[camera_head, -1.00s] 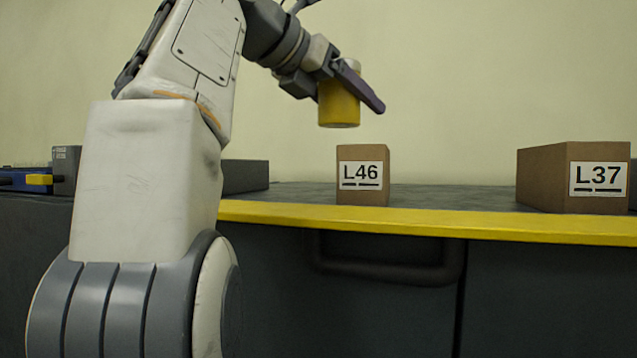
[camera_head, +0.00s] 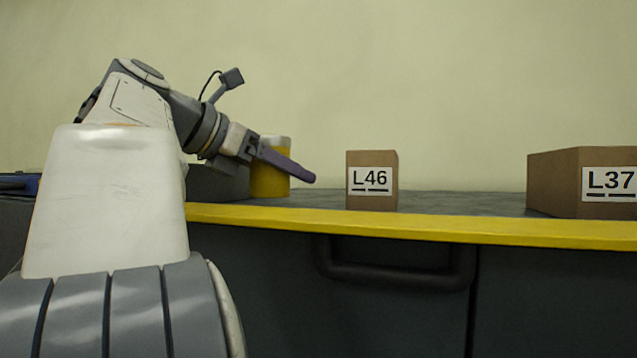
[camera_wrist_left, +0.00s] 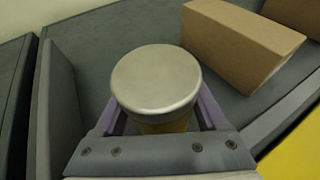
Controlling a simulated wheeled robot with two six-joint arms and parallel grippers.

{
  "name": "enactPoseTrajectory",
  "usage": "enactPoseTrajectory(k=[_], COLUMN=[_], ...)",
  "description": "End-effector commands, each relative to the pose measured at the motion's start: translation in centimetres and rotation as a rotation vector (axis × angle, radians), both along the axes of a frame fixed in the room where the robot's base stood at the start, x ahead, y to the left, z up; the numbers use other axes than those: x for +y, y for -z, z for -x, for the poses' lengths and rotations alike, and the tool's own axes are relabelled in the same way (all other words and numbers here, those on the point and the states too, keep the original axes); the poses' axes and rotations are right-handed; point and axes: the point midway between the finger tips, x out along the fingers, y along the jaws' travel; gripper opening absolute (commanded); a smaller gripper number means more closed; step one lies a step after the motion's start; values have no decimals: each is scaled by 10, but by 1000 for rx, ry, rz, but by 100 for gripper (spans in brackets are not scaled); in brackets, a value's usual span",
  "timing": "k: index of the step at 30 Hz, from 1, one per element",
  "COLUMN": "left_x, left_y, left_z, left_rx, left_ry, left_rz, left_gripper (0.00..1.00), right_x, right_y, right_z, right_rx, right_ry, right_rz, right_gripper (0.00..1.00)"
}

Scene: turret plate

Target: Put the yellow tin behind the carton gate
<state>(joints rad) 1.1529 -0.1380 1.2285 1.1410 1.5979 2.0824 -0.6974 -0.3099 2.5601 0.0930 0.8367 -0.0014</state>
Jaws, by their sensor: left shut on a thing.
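The yellow tin (camera_head: 269,182) has a pale metal lid and stands upright, low at the bench top, left of the L46 carton. A small gap to the bench cannot be ruled out. My left gripper (camera_head: 285,165) is shut on the tin; one purple finger crosses its near side. In the left wrist view the tin's round lid (camera_wrist_left: 156,82) sits between the fingers. The carton L46 (camera_head: 371,160) stands near the front edge, apart from the tin. A wider carton L37 (camera_head: 556,183) stands at the right. A gap of bench separates the cartons. My right gripper is not in view.
The bench top (camera_head: 460,201) has a yellow front edge (camera_head: 450,228) and a bare wall behind. A low grey block (camera_head: 218,184) lies left of the tin, partly behind my arm. The bench between the cartons is clear.

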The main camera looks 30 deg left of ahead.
Motion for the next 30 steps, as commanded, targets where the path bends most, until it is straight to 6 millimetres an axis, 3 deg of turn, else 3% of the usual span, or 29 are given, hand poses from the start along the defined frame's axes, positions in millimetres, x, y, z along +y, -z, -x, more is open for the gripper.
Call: enactPoseTrajectory(k=[6, 17, 18, 19, 30], left_x=[-1, -1, 0, 0, -2], left_y=[13, 17, 17, 17, 12], left_z=[0, 0, 0, 0, 0], left_rx=[-2, -2, 0, 0, 0], left_ry=[0, 1, 0, 0, 6], left_rz=[-2, -1, -1, -1, -2], left_gripper=[0, 0, 89, 100, 100], right_x=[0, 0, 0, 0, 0], right_y=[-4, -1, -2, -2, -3], right_z=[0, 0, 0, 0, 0], right_rx=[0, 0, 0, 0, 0], right_ry=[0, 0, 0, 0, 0], right_rz=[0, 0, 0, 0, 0], right_gripper=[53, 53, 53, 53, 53])
